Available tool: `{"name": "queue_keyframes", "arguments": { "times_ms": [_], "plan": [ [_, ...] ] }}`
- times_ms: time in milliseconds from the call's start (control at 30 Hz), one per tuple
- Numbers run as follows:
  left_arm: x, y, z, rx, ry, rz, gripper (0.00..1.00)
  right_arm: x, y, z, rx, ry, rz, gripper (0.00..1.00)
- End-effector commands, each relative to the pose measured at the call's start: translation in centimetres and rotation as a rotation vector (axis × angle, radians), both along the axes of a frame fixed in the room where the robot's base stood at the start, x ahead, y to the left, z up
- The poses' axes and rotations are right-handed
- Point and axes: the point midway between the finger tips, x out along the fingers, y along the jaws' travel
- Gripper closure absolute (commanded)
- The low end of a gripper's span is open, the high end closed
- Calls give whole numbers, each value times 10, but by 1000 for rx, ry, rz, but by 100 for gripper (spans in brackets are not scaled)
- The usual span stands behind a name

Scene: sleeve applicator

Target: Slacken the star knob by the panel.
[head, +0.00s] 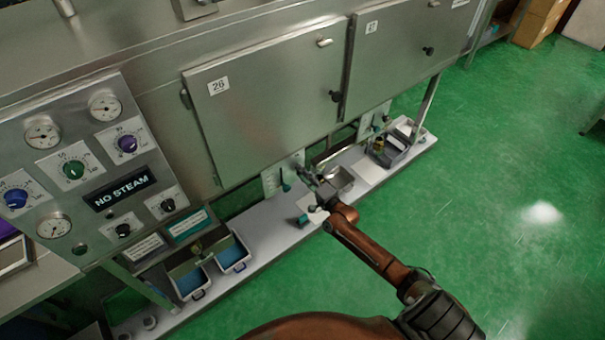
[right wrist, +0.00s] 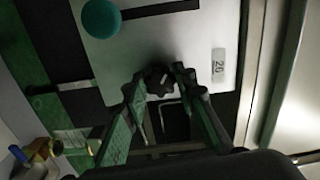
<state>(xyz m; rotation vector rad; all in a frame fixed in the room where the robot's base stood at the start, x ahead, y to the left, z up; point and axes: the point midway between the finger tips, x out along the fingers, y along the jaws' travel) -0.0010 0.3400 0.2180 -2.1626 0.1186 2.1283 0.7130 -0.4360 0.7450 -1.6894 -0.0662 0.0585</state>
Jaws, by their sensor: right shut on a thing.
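The black star knob (right wrist: 159,80) shows in the right wrist view, on a pale panel (right wrist: 190,35). My right gripper (right wrist: 160,84) has one finger on each side of the knob and is shut on it. In the head view my right gripper (head: 312,181) is at the small white panel (head: 270,183) below the cabinet door marked 26. The knob cannot be made out there behind the gripper. My left gripper is not in view.
A round teal knob (right wrist: 101,18) sits on the panel near the star knob. A metal tray (head: 341,178) stands on the low shelf (head: 268,232) by my right gripper. Blue-lined bins (head: 234,254) stand farther left. Green floor (head: 470,190) is open on the right.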

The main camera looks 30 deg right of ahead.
Motion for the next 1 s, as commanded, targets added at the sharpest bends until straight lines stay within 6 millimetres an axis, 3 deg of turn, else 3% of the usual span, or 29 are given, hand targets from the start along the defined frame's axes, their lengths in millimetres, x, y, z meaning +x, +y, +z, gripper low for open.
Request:
{"name": "queue_keyframes", "arguments": {
  "times_ms": [1000],
  "plan": [
    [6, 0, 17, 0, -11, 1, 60, -1, 0, -4, -960, -72, 2, 98]
  ]
}}
